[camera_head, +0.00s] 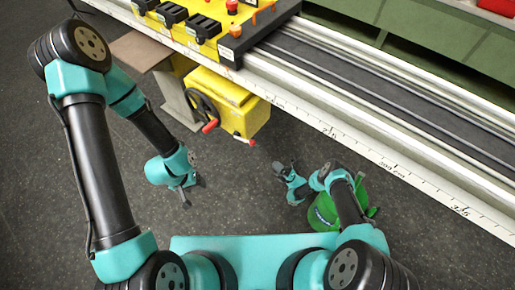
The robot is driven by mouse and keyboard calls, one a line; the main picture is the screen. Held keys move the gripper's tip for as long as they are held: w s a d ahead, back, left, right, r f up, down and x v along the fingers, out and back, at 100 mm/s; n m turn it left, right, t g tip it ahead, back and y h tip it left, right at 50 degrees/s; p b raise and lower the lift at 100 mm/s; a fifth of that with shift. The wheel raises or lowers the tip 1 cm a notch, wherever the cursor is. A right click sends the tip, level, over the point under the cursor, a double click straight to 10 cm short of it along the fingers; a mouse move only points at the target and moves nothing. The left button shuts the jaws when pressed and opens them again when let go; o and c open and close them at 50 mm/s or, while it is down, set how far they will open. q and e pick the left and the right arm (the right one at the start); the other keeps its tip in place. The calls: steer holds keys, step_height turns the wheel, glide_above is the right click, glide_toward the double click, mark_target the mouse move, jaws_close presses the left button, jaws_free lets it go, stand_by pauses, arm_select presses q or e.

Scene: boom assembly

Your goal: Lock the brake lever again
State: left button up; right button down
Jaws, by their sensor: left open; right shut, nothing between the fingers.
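A yellow housing (228,103) hangs under the front edge of the long machine bed. A dark handwheel with a red grip (210,126) is on its left side. A short red-tipped lever (247,141) sticks out at its lower front; I cannot tell for sure whether this is the brake lever. My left gripper (186,197) is open, pointing down over the floor, below and left of the housing and apart from it. My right gripper (281,171) is shut and empty, below and right of the housing, touching nothing.
A ruled rail (330,130) runs along the bed's front edge. A yellow control block (215,25) with black clamps and orange knobs stands on the bed. A brown plate (139,51) juts out at left. A green object (325,210) is partly hidden behind my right arm. The dark floor between is clear.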

mark_target(244, 140)
steer(key=x, duration=1.4)
steer(key=shift+a, duration=0.1)
steer(key=shift+w+a+r, duration=0.1)
steer(key=shift+r, duration=0.05)
